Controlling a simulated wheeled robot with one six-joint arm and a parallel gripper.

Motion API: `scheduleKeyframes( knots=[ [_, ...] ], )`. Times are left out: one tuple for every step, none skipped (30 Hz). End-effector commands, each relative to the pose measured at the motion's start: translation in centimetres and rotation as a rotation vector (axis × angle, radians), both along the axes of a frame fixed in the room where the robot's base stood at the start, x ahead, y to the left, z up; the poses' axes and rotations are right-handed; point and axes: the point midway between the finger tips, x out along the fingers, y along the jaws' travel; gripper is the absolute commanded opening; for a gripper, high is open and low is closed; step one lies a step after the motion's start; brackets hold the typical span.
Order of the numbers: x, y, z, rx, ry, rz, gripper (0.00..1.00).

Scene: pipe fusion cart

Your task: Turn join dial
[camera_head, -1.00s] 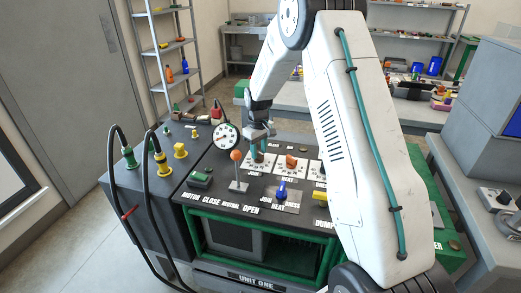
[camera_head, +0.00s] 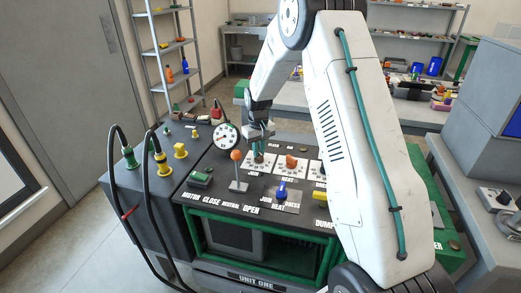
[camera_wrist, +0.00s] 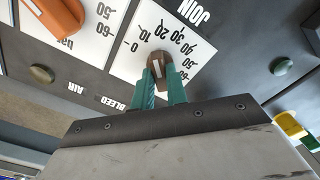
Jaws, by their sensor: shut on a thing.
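The join dial (camera_wrist: 172,70) is a small brown knob with a pale pointer line. It sits on a white scale plate marked JOIN in the wrist view, its scale numbers upside down. The teal fingers of my gripper (camera_wrist: 165,88) are shut on the dial, one on each side, hiding part of it. In the head view, my gripper (camera_head: 259,154) reaches down from above onto the leftmost white plate on the dark panel, and the dial is mostly hidden there.
An orange dial (camera_head: 291,162) is on the neighbouring plate. A lever with an orange ball (camera_head: 236,155) stands close left of my gripper. A round gauge (camera_head: 226,136) and a blue switch (camera_head: 281,190) are also near. Hoses arch over the cart's left side.

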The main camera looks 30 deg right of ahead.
Motion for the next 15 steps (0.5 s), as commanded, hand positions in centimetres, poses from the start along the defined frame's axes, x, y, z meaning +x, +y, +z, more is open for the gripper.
scheduleKeyframes(
  knots=[
    [0.04, -0.21, 0.09, -0.002, -0.002, -0.040, 0.00],
    [0.04, -0.22, 0.09, -0.002, -0.002, -0.067, 0.00],
    [0.04, -0.23, 0.09, -0.002, -0.002, -0.103, 0.00],
    [0.04, -0.24, 0.09, -0.002, -0.002, -0.130, 0.00],
    [0.04, -0.24, 0.10, -0.002, -0.002, -0.156, 0.00],
    [0.04, -0.25, 0.10, -0.002, -0.002, -0.191, 0.00],
    [0.04, -0.25, 0.10, -0.002, -0.003, -0.217, 0.00],
    [0.05, -0.26, 0.10, -0.002, -0.003, -0.242, 0.00],
    [0.05, -0.27, 0.10, -0.002, -0.003, -0.275, 0.00],
    [0.05, -0.27, 0.11, -0.002, -0.003, -0.299, 0.00],
    [0.05, -0.28, 0.11, -0.002, -0.003, -0.322, 0.00],
    [0.05, -0.29, 0.11, -0.002, -0.003, -0.352, 0.00],
    [0.05, -0.29, 0.11, -0.002, -0.002, -0.372, 0.00],
    [0.05, -0.30, 0.12, -0.002, -0.002, -0.393, 0.00],
    [0.05, -0.30, 0.12, -0.002, -0.002, -0.419, 0.00]
  ],
)
